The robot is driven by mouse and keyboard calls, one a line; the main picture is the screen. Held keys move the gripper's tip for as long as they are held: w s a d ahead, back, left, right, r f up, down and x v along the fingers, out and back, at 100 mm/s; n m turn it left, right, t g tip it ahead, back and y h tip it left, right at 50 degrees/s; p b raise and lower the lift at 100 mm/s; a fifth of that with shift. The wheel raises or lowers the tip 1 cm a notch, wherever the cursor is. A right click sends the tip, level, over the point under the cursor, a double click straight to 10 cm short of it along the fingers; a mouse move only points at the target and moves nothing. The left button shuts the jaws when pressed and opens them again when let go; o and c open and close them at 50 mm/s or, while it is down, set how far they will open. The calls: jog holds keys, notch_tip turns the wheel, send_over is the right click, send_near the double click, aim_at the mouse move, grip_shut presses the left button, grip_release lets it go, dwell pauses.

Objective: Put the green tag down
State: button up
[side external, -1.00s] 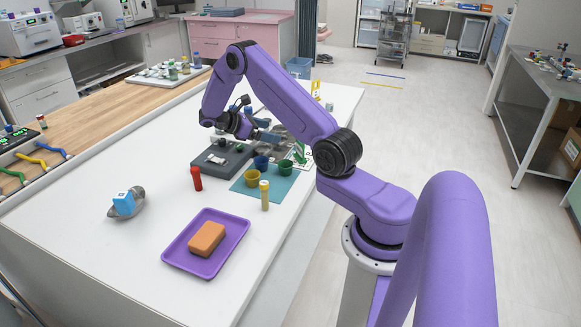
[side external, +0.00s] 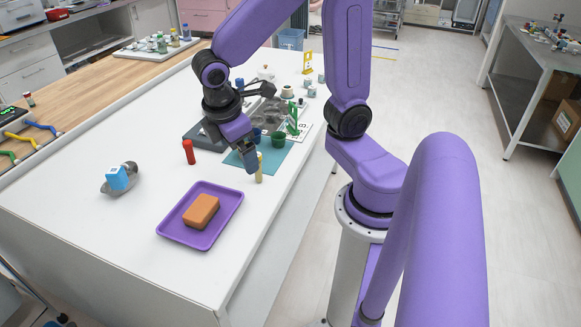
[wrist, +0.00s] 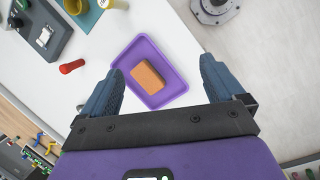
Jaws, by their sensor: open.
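A green upright piece (side external: 293,119), which looks like the green tag, stands on a white card at the far right of the table, beyond the teal mat. My gripper (side external: 251,166) points down over the near part of the mat, close above or in front of a pale yellow tube (side external: 259,174). In the wrist view my gripper (wrist: 161,68) has its blue fingers wide apart with nothing between them. The green tag does not show in the wrist view.
A purple tray (side external: 172,226) with an orange block (side external: 201,210) lies nearer. The table's left front is clear.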

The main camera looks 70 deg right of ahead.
jog(key=s+a+n+y, duration=0.1)
jog(key=s+a+y, duration=0.2)
jog(key=s, duration=1)
jog(key=shift+r+y, duration=0.3)
jog(key=shift+r, duration=0.05)
jog(key=shift+w, duration=0.1)
